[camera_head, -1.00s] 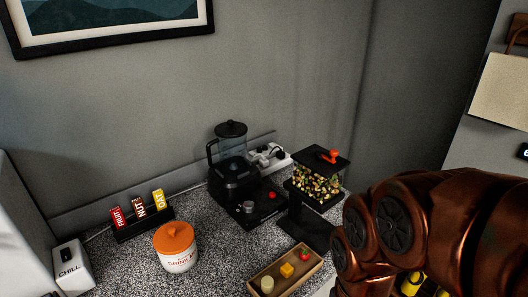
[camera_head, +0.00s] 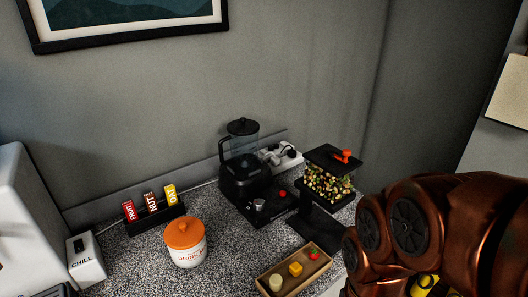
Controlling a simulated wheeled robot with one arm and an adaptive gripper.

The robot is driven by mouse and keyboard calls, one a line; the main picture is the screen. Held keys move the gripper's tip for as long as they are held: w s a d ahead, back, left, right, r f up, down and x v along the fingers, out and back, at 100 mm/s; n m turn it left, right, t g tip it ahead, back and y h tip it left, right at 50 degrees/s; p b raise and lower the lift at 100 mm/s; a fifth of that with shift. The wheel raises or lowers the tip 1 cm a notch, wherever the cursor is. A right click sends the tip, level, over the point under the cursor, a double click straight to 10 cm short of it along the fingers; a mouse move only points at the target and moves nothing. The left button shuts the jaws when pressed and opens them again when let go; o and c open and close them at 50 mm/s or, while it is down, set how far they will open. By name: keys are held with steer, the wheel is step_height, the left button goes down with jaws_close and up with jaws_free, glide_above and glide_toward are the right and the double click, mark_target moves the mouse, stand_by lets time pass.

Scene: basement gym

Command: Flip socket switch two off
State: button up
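A white socket strip (camera_head: 283,155) lies at the back of the counter against the wall, between the blender and the black dispenser. At least one dark plug sits in it. The blender hides its left part, and its switches are too small to tell apart or to read as on or off. My copper-coloured arm fills the lower right of the view, right of the dispenser and well in front of the strip. My gripper is not in view.
The black blender (camera_head: 243,175) stands just left of the strip. The dispenser (camera_head: 328,185) stands to its right. A wooden tray (camera_head: 318,268), an orange-lidded jar (camera_head: 185,248), a bar rack (camera_head: 155,221) and a white CHILL box (camera_head: 84,257) stand on the speckled counter (camera_head: 232,262).

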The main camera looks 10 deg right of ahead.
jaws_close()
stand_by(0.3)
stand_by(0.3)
